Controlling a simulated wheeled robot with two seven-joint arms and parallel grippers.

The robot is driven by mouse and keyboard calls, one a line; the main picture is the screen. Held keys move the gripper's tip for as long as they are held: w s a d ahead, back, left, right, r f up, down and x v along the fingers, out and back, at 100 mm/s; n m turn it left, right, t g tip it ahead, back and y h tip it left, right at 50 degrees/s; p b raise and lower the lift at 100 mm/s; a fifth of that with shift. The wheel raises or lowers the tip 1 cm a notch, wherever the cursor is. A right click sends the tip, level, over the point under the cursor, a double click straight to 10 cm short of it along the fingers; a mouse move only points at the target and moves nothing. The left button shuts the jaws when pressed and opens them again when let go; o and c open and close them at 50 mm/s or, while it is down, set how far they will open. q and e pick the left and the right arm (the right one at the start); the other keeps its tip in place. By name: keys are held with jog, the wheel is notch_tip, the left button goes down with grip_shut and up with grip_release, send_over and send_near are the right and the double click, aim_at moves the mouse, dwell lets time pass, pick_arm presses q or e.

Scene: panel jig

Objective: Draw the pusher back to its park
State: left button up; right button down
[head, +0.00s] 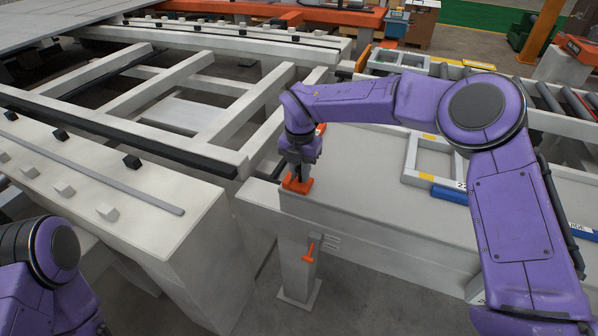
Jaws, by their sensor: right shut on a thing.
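The orange pusher (297,185) sits at the left end of the light grey bench top, near its front corner. My right gripper (300,174) points down and is shut on the pusher. The gripper and wrist hide most of the pusher's upper part. A small orange piece also shows just behind the wrist. My left arm shows only in part at the lower left, and its gripper is out of the frame. I cannot tell which spot is the pusher's park.
An orange lever (309,252) is on the bench leg below. A pale frame with yellow marks (432,160) and a blue bar (450,194) lie on the bench to the right. The large panel jig (190,100) stands at the left. The bench top between is clear.

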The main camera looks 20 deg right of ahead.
jog(key=shift+w+r, duration=0.15)
jog(key=shift+r, duration=0.05)
jog(key=c, duration=1.1)
grip_release()
jog(key=shift+a, duration=0.1)
jog(key=shift+w+a+f, duration=0.1)
jog(key=shift+a+f, duration=0.05)
jog(key=shift+r, duration=0.2)
notch_tip(320, 180, up, 10)
jog(key=shift+r+b, duration=0.1)
jog(key=shift+b, duration=0.25)
